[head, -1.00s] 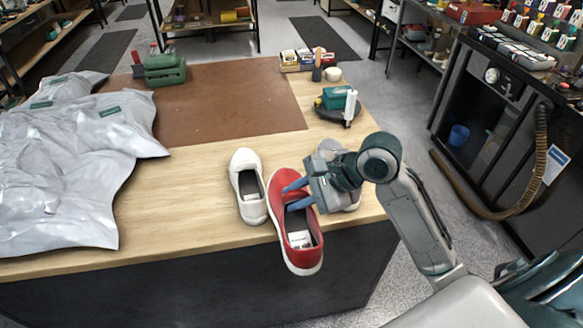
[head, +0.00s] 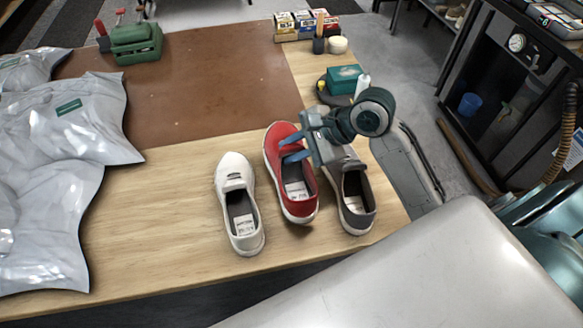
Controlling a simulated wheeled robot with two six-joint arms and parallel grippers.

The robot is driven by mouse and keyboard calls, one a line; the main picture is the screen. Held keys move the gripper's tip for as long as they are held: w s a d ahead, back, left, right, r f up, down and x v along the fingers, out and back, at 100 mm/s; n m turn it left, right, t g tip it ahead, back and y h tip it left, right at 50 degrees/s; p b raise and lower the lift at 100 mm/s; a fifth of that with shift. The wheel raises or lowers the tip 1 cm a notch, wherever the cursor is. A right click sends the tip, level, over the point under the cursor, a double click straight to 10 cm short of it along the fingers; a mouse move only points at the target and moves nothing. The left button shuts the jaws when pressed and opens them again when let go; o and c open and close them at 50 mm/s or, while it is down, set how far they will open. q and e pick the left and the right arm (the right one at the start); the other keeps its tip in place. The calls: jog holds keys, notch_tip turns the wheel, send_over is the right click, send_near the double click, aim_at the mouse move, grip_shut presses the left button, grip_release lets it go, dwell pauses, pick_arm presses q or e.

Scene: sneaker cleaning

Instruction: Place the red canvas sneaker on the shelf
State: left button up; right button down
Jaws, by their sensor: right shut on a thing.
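The red canvas sneaker (head: 273,148) is over the light wooden bench, between a white shoe (head: 239,208) on its left and a grey shoe (head: 354,196) on its right. Its toe points to the far side of the bench. My right gripper (head: 291,147) is shut on the red sneaker from the right, with its blue fingers at the shoe's opening. Whether the sole touches the bench is hard to tell. My left gripper is not in view. No shelf surface beside the sneaker is visible.
Silver-grey bags (head: 60,170) cover the bench's left side. A brown mat (head: 200,105) lies at the back. A green tool (head: 136,42), small boxes (head: 308,25) and a teal item (head: 344,79) stand at the back. A dark cabinet (head: 500,90) stands at right, beyond the floor.

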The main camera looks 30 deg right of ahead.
aim_at(301, 165)
notch_tip(301, 165, down, 4)
jog(key=shift+d+r, duration=0.1)
jog(key=shift+r, duration=0.1)
notch_tip(301, 165, down, 4)
jog(key=shift+w+r, duration=0.1)
jog(key=shift+r, duration=0.15)
jog(key=c, duration=1.4)
grip_release()
jog(key=shift+o, duration=0.8)
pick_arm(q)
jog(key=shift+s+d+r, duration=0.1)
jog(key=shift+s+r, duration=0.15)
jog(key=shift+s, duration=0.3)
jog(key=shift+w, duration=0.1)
pick_arm(e)
jog(key=shift+d, duration=0.1)
